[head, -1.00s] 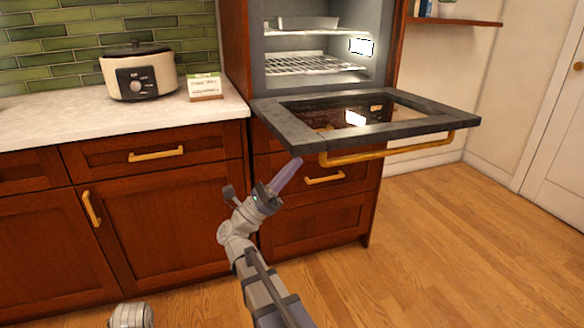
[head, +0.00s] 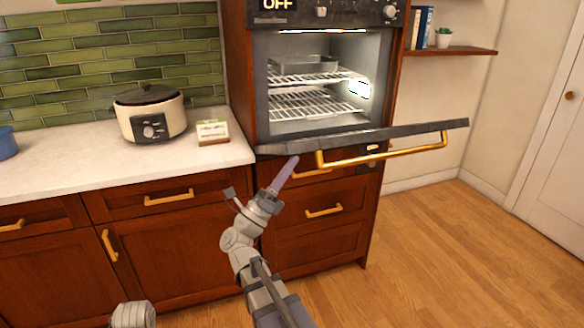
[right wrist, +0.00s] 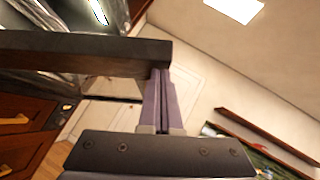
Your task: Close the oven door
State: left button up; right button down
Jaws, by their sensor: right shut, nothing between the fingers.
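The oven door (head: 375,135) hangs partly open, its front edge tilted a little above level and its face seen nearly edge-on. Its gold handle (head: 385,157) runs along the front. My right gripper (head: 294,160) is shut and empty, its purple-grey fingertips at the underside of the door's left end, left of the handle. In the right wrist view the closed fingers (right wrist: 161,75) meet the end of the dark door edge (right wrist: 90,50); whether they touch it is hard to tell. My left gripper is not in view.
The lit oven cavity (head: 315,85) holds wire racks and a tray (head: 305,63). A slow cooker (head: 150,115) and a small box (head: 212,132) stand on the white counter (head: 60,165) to the left. Drawers (head: 315,235) lie below the oven. The floor at right is clear.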

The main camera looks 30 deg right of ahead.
jog(key=w+r+n+t+p, duration=0.1)
jog(key=w+r+n+p, duration=0.1)
jog(key=r+p, duration=0.2)
jog(key=w+d+r+n+t+y+p, duration=0.1)
jog(key=w+r+p, duration=0.1)
jog(key=r+p, duration=0.2)
jog(key=w+r+n+t+y+p, duration=0.1)
jog(key=w+r+n+t+p, duration=0.1)
jog(key=r+p, duration=0.2)
jog(key=shift+d+n, duration=0.2)
jog(key=shift+n, duration=0.1)
jog(key=w+d+r+n+y+p, duration=0.2)
jog(key=w+r+p, duration=0.3)
jog(key=w+p, duration=0.4)
jog(key=w+d+r+n+y+p, duration=0.3)
jog(key=w+r+n+p, duration=0.1)
jog(key=w+p, duration=0.5)
jog(key=w+d+r+n+y+p, duration=0.2)
jog(key=w+r+p, duration=0.4)
jog(key=w+p, duration=0.4)
jog(key=shift+w+d+r+n+t+y, duration=0.1)
jog(key=shift+w+r+n+t+y, duration=0.15)
jog(key=shift+w+n, duration=0.35)
jog(key=shift+w+d+r+n+t+y, duration=0.15)
jog(key=shift+w+n+y, duration=0.25)
jog(key=shift+w, duration=0.3)
jog(key=shift+w+r, duration=0.1)
jog(key=shift+w, duration=0.05)
